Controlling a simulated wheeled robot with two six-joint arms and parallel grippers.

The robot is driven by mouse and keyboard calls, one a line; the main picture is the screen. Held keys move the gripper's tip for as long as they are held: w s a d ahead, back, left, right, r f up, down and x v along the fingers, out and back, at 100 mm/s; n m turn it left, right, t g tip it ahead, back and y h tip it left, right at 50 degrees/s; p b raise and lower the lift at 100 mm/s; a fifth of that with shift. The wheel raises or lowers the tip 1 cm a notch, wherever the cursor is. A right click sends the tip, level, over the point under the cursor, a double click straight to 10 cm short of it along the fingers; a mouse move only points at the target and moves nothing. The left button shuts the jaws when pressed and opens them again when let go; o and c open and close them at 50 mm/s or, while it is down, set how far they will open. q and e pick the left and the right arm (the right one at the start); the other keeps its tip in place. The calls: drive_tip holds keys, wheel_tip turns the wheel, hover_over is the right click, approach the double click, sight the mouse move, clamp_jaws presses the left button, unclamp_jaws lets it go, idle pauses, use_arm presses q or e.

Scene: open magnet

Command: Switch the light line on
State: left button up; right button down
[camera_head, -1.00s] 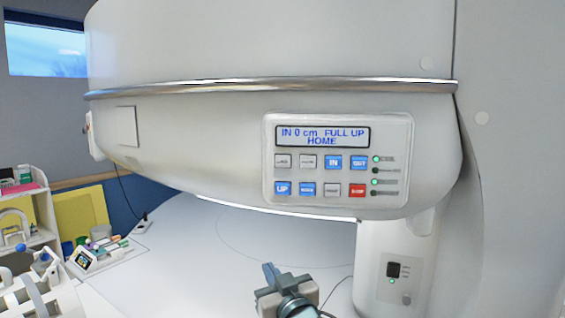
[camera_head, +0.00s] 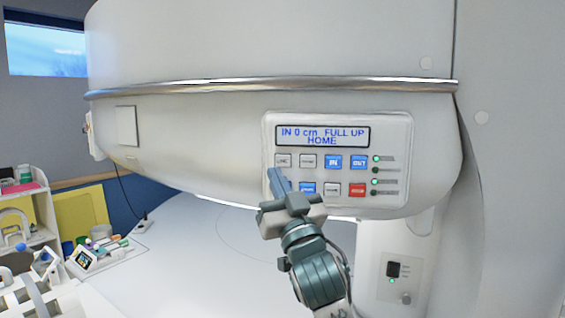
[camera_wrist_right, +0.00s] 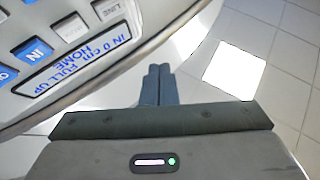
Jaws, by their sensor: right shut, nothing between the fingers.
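The control panel (camera_head: 337,150) is on the front of the large white magnet. Its display (camera_head: 322,136) reads "IN 0 cm FULL UP HOME". The light-coloured LINE button (camera_head: 283,160) is at the left end of the upper row. In the right wrist view, the LINE button (camera_wrist_right: 108,10) shows at the top edge, partly rotated. My right gripper (camera_head: 277,178) is shut and empty, its tips just below the LINE button in the head view, covering the lower-left button. In the right wrist view, the fingertips (camera_wrist_right: 159,72) appear apart from the panel face. My left gripper is not visible.
Panel indicator lamps (camera_head: 375,176) are partly lit green. A metal rail (camera_head: 270,86) runs above the panel. A white pillar with a small switch plate (camera_head: 399,280) stands at lower right. A white shelf (camera_head: 45,213) with supplies stands at left.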

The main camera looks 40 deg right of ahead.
sight(278, 155)
drive_tip(key=shift+w+d+b, duration=0.65)
drive_tip(key=shift+w+d, duration=0.8)
drive_tip(key=shift+w, duration=0.2)
drive_tip(key=shift+w+d+b, duration=0.65)
drive_tip(key=shift+w+d, duration=0.8)
drive_tip(key=shift+w, duration=0.2)
drive_tip(key=shift+w+d, duration=0.1)
drive_tip(key=shift+w+d, duration=0.2)
drive_tip(key=shift+w+d+b, duration=0.3)
drive_tip(key=shift+w+b, duration=0.05)
idle(0.5)
drive_tip(key=shift+s+a, duration=0.1)
drive_tip(key=shift+s+a+f, duration=0.1)
drive_tip(key=shift+s+a, duration=0.3)
drive_tip(key=shift+s, duration=0.1)
